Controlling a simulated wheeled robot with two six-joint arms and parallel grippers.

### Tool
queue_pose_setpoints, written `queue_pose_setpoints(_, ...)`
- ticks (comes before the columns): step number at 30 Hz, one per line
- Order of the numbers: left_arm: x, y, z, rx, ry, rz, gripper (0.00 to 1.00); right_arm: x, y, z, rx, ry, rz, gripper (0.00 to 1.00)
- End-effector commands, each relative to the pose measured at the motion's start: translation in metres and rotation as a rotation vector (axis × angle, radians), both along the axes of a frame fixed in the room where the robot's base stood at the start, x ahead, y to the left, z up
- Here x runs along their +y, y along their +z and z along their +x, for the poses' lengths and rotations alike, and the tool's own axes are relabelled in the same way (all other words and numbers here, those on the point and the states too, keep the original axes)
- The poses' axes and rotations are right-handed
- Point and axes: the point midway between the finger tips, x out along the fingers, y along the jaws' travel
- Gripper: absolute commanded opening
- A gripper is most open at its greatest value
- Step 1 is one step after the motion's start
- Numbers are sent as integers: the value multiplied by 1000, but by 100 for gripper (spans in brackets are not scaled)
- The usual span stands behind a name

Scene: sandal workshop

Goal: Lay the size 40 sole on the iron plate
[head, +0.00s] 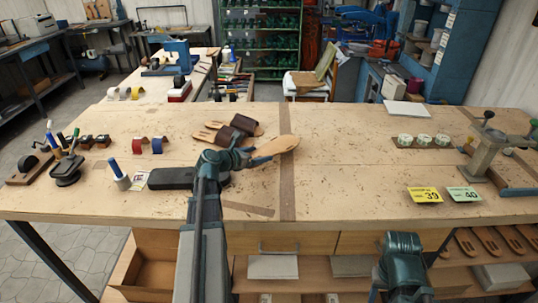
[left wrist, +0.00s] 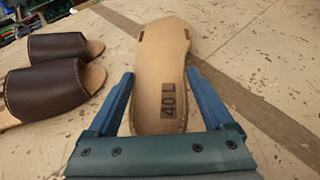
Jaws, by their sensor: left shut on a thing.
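My left gripper (head: 252,157) is shut on a tan sole (head: 277,147) above the middle of the bench. In the left wrist view the sole (left wrist: 158,60) lies between the two blue fingers (left wrist: 158,105), held near its heel end, which is stamped "40 L". Two brown-strapped sandals (head: 220,130) lie just behind the gripper, and they show at the left in the left wrist view (left wrist: 50,75). A dark flat slab (head: 172,179), possibly the iron plate, lies left of my left wrist, partly hidden by it. Only part of my right arm shows; its gripper does not.
A yellow "39" card (head: 425,195) and a green "40" card (head: 464,194) lie at the right. The bench centre right is clear.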

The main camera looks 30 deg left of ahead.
Motion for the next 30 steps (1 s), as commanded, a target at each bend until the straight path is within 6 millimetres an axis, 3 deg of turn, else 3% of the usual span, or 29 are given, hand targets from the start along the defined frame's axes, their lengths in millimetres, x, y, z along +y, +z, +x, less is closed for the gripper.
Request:
queue_pose_setpoints(3, 10, -2, 11, 0, 4, 0, 23, 0, -2, 0, 0, 0, 0, 50)
queue_pose_setpoints(11, 14, -2, 14, 0, 6, 0, 23, 0, -2, 0, 0, 0, 0, 50)
queue_pose_setpoints(16, 28, -5, 30, -1, 11, 0, 23, 0, -5, 0, 0, 0, 0, 50)
queue_pose_setpoints(18, 26, -23, 24, 0, 14, 0, 23, 0, -23, 0, 0, 0, 0, 50)
queue_pose_setpoints(22, 29, -39, 22, 0, 18, 0, 23, 0, -39, 0, 0, 0, 0, 50)
queue_pose_setpoints(30, 29, -39, 21, 0, 19, 0, 23, 0, -39, 0, 0, 0, 0, 50)
